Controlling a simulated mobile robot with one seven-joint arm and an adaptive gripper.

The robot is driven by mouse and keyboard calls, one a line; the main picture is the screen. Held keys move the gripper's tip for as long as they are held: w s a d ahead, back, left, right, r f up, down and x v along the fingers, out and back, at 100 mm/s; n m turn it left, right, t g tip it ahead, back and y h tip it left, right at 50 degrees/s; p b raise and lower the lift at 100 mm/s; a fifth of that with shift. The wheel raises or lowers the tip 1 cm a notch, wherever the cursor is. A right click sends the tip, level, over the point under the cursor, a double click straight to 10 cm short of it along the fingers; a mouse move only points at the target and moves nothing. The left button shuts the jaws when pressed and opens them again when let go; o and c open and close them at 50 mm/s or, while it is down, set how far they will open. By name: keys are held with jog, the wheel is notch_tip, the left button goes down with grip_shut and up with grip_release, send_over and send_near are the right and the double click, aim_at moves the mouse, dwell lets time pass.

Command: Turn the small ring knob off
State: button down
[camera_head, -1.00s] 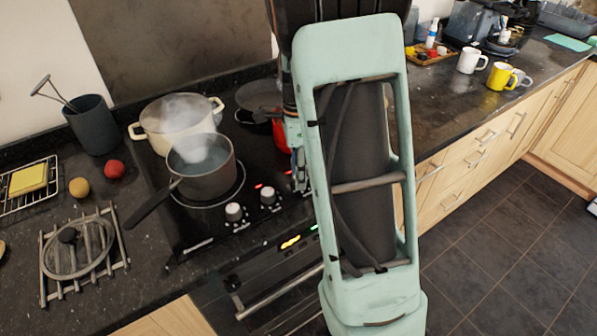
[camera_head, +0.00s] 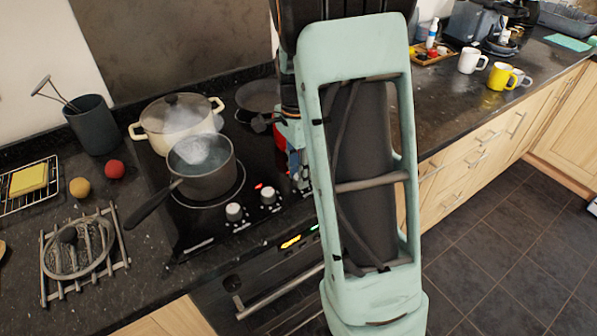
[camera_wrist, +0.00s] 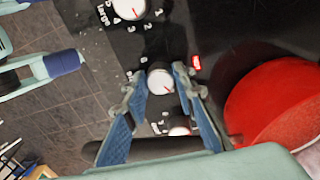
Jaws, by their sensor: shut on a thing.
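In the wrist view, a white round knob (camera_wrist: 160,82) with a red pointer line sits between the blue fingertips of my gripper (camera_wrist: 159,77). My gripper is shut on this knob. The fingers hide the print around it, so I cannot read its label. A red light (camera_wrist: 196,63) glows beside it. Another white knob (camera_wrist: 130,8), with numbers and the word "Large", is above it in the picture. A further knob (camera_wrist: 180,131) is lower, between the fingers. In the head view, my arm hides the held knob.
Two uncovered knobs (camera_head: 234,212) show at the hob's front. A steaming saucepan (camera_head: 203,172) and a lidded cream pot (camera_head: 178,122) stand on the hob. A red pot (camera_wrist: 270,105) is close to the right finger. An oven handle (camera_head: 280,291) projects below.

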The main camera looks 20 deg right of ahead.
jog(key=n, duration=0.5)
jog(key=shift+n, duration=0.3)
jog(key=n, duration=0.4)
jog(key=shift+s+n+h+b, duration=0.1)
jog(key=shift+n+h+b, duration=0.2)
jog(key=shift+n, duration=0.1)
jog(key=c, duration=1.6)
grip_release()
